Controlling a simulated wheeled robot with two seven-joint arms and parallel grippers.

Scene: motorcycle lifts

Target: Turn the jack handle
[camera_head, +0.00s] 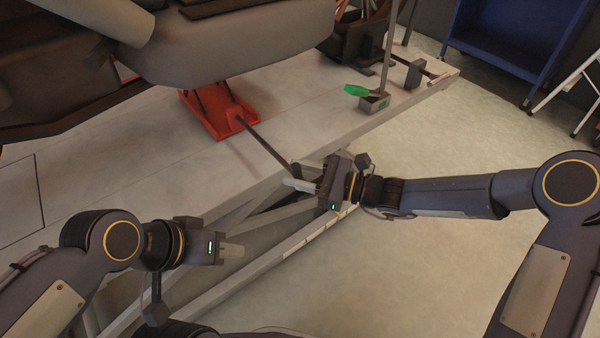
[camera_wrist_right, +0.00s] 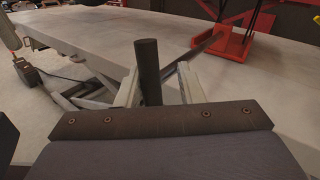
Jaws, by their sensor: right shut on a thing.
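The red jack (camera_head: 219,112) sits on the grey lift platform under the motorcycle; it also shows at the upper right of the right wrist view (camera_wrist_right: 235,48). Its dark handle rod (camera_head: 265,146) slants out past the platform's near edge. My right gripper (camera_head: 302,181) is at the outer end of the handle. In the right wrist view its pale fingers are shut on the dark, upright cylindrical grip (camera_wrist_right: 149,72). My left gripper (camera_head: 231,250) is empty, in front of the lift and away from the handle; the gap between its fingers cannot be made out.
The motorcycle (camera_head: 235,45) overhangs the jack. A small grey box with a green item (camera_head: 360,92) is on the platform (camera_head: 150,150) further right. The lift's metal frame (camera_head: 270,218) lies below the edge. A blue cabinet (camera_head: 510,40) stands at the back right. Open floor is at the right.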

